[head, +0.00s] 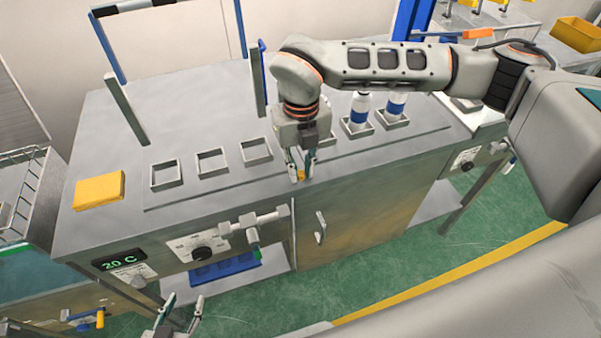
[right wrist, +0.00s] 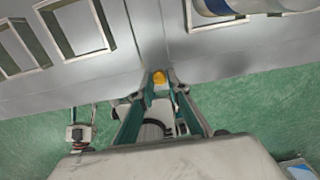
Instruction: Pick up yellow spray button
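A small yellow spray button (head: 301,175) is at the tips of my right gripper (head: 299,178), by the front edge of the metal worktop. In the right wrist view the yellow button (right wrist: 159,78) sits between the two converging fingertips of my right gripper (right wrist: 158,76), which look shut on it. Whether it still touches a surface below is hard to tell. My left gripper (head: 181,303) is at the bottom of the head view, low in front of the workbench, with its fingers apart and empty.
The metal worktop (head: 105,230) carries a row of square holders (head: 166,175). Two white-and-blue bottles (head: 359,115) (head: 397,108) stand in holders at the right. A yellow block (head: 99,190) lies at the left. Valves and a dial (head: 203,254) project from the bench front.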

